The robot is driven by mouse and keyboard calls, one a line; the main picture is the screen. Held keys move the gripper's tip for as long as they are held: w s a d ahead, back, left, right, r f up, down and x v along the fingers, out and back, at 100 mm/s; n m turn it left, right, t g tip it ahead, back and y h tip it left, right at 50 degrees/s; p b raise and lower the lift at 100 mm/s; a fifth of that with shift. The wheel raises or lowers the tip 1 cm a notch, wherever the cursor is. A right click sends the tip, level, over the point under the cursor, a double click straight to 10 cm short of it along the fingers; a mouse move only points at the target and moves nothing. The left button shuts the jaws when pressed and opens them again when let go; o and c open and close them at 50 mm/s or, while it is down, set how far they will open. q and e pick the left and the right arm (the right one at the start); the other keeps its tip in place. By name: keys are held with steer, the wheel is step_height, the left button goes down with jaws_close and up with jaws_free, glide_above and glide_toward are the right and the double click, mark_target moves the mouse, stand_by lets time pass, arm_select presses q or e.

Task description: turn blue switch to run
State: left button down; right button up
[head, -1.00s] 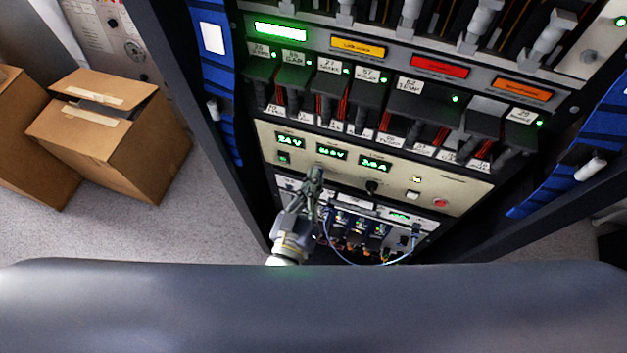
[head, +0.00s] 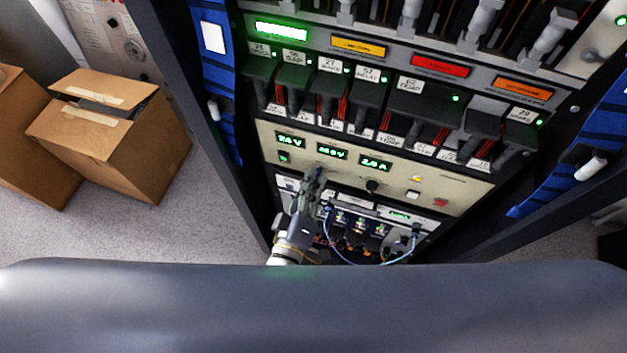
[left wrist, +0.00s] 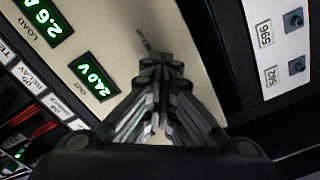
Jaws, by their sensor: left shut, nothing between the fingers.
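My left gripper (head: 315,172) is shut and empty, in front of the beige meter panel (head: 450,185), just below its green displays. Two small blue switches (left wrist: 294,20) (left wrist: 296,66) sit on a pale panel at the right of the wrist view. I cannot read a run marking. My right gripper is not in view.
A black knob (head: 372,186) and a red button (head: 440,202) are on the meter panel. Black modules (head: 345,95) stick out above it. Blue and white cables (head: 395,260) hang below. Blue side rails (head: 215,75) flank the rack. Cardboard boxes (head: 130,150) stand on the floor left.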

arm_select(q)
steer(key=shift+n+b, duration=0.7)
steer(key=shift+n, duration=2.5)
steer(key=c, duration=2.3)
jaws_free()
